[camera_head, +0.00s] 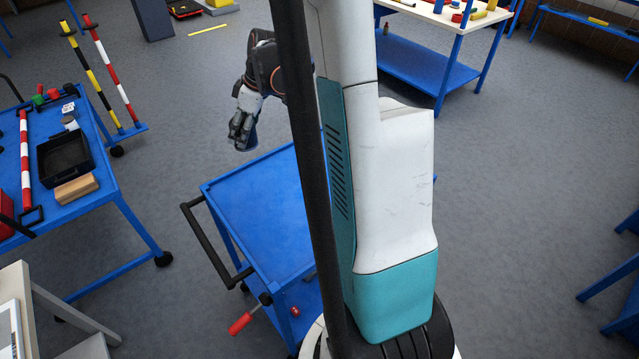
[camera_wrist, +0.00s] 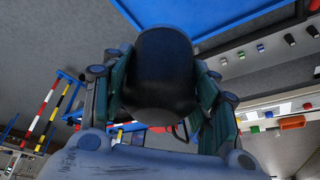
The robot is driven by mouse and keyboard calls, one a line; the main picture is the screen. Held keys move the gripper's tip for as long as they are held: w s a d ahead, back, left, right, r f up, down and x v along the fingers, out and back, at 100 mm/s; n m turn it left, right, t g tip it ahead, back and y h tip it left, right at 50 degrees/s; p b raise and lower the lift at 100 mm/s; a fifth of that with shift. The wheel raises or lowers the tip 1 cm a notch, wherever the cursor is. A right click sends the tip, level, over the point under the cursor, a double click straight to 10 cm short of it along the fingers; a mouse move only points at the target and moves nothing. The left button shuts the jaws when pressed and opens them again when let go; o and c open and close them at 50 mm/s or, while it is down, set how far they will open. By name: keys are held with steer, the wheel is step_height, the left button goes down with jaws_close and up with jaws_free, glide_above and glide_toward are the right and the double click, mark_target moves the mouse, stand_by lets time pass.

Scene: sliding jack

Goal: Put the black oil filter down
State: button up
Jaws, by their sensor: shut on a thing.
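My gripper (camera_head: 243,123) hangs in the air just beyond the far left corner of the blue cart's top (camera_head: 262,215) in the head view. It is shut on the black oil filter (camera_head: 246,141), whose lower end shows below the fingers. In the wrist view the oil filter (camera_wrist: 162,68) is a dark rounded cylinder filling the space between the two fingers (camera_wrist: 160,90). The visible part of the cart's top is bare. My own column and body hide its right part.
A blue cart with a black tray (camera_head: 66,157), a wooden block (camera_head: 76,189) and striped poles (camera_head: 108,70) stands at the left. A red-handled tool (camera_head: 243,322) shows low by the near cart. A white-topped workbench (camera_head: 445,14) stands at the back. Open floor lies around the gripper.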

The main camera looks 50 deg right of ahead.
steer(key=shift+s+d+r+n, duration=0.15)
steer(key=shift+s+d+r, duration=0.05)
steer(key=shift+d, duration=0.4)
steer(key=shift+s+d+r+n, duration=0.15)
steer(key=shift+s+d, duration=0.05)
steer(key=shift+d, duration=0.35)
step_height(320, 180, down, 20)
steer(key=b, duration=0.6)
steer(key=shift+d, duration=0.1)
steer(key=o, duration=1.4)
steer(key=p+v, duration=0.3)
steer(key=v, duration=0.9)
steer(key=shift+r, duration=0.1)
